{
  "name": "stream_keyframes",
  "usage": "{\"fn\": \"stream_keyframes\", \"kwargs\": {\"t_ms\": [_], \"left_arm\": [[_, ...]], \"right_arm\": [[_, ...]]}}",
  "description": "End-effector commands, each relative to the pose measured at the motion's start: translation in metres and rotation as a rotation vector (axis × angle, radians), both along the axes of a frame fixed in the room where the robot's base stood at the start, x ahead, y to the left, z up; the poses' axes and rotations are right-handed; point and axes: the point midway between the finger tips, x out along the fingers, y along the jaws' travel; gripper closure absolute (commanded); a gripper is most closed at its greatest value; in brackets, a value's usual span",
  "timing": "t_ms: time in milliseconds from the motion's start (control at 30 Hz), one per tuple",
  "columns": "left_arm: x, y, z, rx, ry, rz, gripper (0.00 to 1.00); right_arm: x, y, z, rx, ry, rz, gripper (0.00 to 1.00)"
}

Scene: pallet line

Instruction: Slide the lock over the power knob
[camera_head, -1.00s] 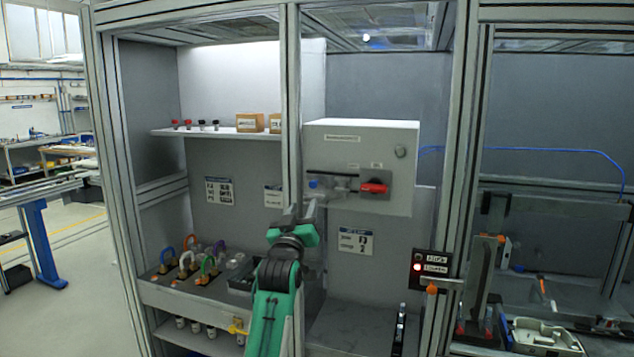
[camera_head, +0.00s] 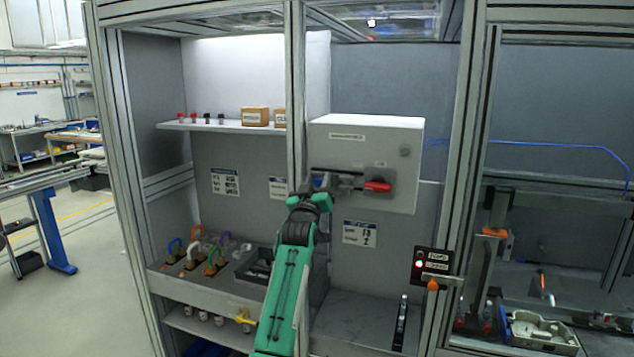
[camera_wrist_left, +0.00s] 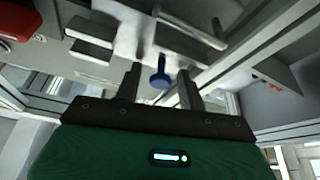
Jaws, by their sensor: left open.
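The red power knob (camera_head: 377,186) sits on a dark plate at the front of a grey control box (camera_head: 365,135). It also shows at the top left of the left wrist view (camera_wrist_left: 20,18). To its left is the grey sliding lock (camera_head: 346,182), with a blue handle (camera_wrist_left: 160,76) at its left end. The lock does not cover the knob. My left gripper (camera_wrist_left: 160,88) is open. In the left wrist view the blue handle appears between its fingertips, but I cannot tell whether they touch it. In the head view the gripper partly hides the handle. My right gripper is not in view.
A vertical frame post (camera_head: 295,100) stands just left of the box, close to my left arm. Coloured padlocks (camera_head: 196,252) stand on a lower ledge at left. A shelf (camera_head: 220,126) holds small boxes. A switch panel (camera_head: 432,265) is at lower right.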

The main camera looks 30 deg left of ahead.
Motion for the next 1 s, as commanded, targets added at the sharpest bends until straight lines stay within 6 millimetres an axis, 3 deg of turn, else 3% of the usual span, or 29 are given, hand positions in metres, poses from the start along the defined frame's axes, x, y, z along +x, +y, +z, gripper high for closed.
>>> {"fn": "stream_keyframes", "kwargs": {"t_ms": [67,200,267,467,800,1000], "left_arm": [[0.000,0.000,0.000,0.000,0.000,0.000,0.64],[0.000,0.000,0.000,0.000,0.000,0.000,0.91],[0.000,0.000,0.000,0.000,0.000,0.000,1.00],[0.001,-0.003,-0.001,-0.001,0.000,0.000,1.00],[0.012,-0.050,-0.002,-0.002,-0.001,-0.002,1.00],[0.014,-0.059,0.000,0.000,-0.001,-0.002,1.00]], "right_arm": [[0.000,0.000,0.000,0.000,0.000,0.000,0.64],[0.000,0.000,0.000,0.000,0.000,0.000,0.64],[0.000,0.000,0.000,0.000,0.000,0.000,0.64],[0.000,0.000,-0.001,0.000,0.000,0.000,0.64],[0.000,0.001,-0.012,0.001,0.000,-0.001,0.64],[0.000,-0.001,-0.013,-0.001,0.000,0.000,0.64]]}}
